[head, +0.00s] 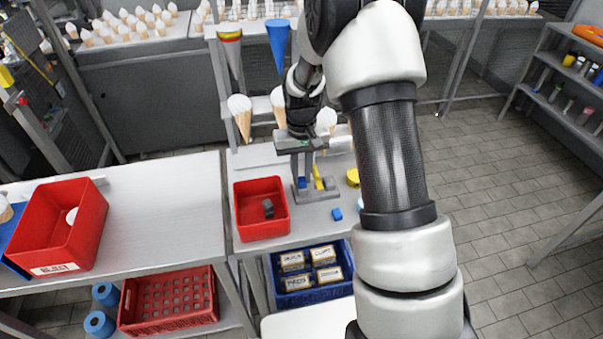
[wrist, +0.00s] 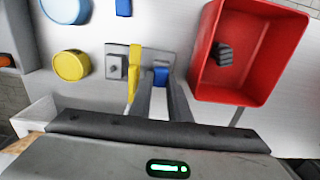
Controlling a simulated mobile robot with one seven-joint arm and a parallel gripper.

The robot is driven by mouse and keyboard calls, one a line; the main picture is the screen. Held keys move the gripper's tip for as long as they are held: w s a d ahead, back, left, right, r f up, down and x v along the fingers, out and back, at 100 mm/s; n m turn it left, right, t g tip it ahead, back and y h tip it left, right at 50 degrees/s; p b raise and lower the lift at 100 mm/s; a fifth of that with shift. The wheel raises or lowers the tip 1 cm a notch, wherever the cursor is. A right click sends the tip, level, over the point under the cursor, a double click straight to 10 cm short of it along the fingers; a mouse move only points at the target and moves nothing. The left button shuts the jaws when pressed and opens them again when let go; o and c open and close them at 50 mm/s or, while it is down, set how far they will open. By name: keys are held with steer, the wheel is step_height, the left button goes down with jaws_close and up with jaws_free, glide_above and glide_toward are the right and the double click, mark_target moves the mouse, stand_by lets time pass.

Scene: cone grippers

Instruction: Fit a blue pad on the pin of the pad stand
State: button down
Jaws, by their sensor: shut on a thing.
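My gripper (head: 302,176) points down over the left part of the grey pad stand (head: 322,195). It is shut on a small blue pad (head: 302,184), which also shows between the fingertips in the wrist view (wrist: 161,76). In the wrist view, the stand has a square grey block with a small pin (wrist: 115,68) at its left end, and an upright yellow part (wrist: 134,75) stands between this block and my fingers. The held pad is apart from the pin. I cannot tell whether the pad touches the stand's base. Another blue pad (head: 336,214) lies loose on the table.
A red bin (head: 262,228) with a grey piece (head: 267,208) inside stands left of the stand. A yellow round thing (head: 353,177) and a blue round one (wrist: 66,8) lie on the stand's other side. Cones hang behind my gripper. A REJECT bin (head: 58,255) is far left.

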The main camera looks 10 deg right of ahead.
steer(key=shift+f, duration=0.15)
steer(key=c, duration=1.6)
jaws_free()
steer(key=shift+o, duration=1.3)
steer(key=shift+d, duration=0.15)
steer(key=shift+c, duration=0.2)
